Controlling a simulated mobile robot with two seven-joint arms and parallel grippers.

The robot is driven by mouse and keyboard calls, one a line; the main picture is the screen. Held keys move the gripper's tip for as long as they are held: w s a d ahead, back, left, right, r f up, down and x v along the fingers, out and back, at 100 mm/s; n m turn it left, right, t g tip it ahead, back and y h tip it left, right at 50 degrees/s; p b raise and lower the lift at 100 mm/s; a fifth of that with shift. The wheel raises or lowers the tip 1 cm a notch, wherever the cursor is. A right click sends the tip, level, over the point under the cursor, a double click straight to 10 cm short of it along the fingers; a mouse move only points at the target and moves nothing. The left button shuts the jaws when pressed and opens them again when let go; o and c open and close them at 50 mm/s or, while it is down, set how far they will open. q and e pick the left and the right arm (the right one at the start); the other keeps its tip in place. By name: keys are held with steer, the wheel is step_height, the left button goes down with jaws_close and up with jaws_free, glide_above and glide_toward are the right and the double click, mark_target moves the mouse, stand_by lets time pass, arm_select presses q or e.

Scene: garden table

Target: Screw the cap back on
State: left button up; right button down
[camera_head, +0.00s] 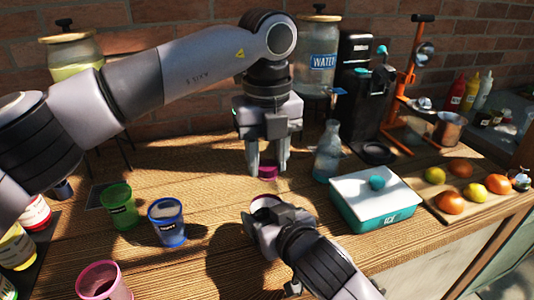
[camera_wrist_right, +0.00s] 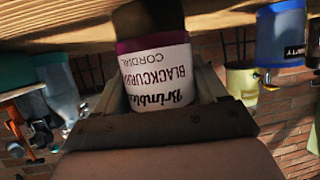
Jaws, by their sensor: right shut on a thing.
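A magenta cap (camera_head: 267,172) is between the two fingertips of my left gripper (camera_head: 268,169), which points straight down and is shut on the cap. My right gripper (camera_head: 262,210) is nearer the front edge, shut on a cordial bottle (camera_head: 266,202). The head view shows little of that bottle. In the right wrist view the bottle (camera_wrist_right: 157,75) sits between the fingers, with a white "Blackcurrant Cordial" label upside down in the picture and a magenta band. Its mouth is not clear to see. The cap and the bottle are apart.
A green cup (camera_head: 118,207), a blue cup (camera_head: 167,222) and a pink cup (camera_head: 103,281) stand at left. A glass bottle (camera_head: 328,155) and a white-and-teal ice box (camera_head: 375,198) are close on the right. A fruit board (camera_head: 450,211) lies farther right.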

arm_select(q)
jaws_close()
steer(key=m, duration=1.1)
steer(key=shift+m, duration=0.3)
steer(key=m, duration=1.2)
steer(key=shift+m, duration=0.4)
steer(key=o, duration=0.6)
jaws_free()
steer(key=shift+o, duration=0.2)
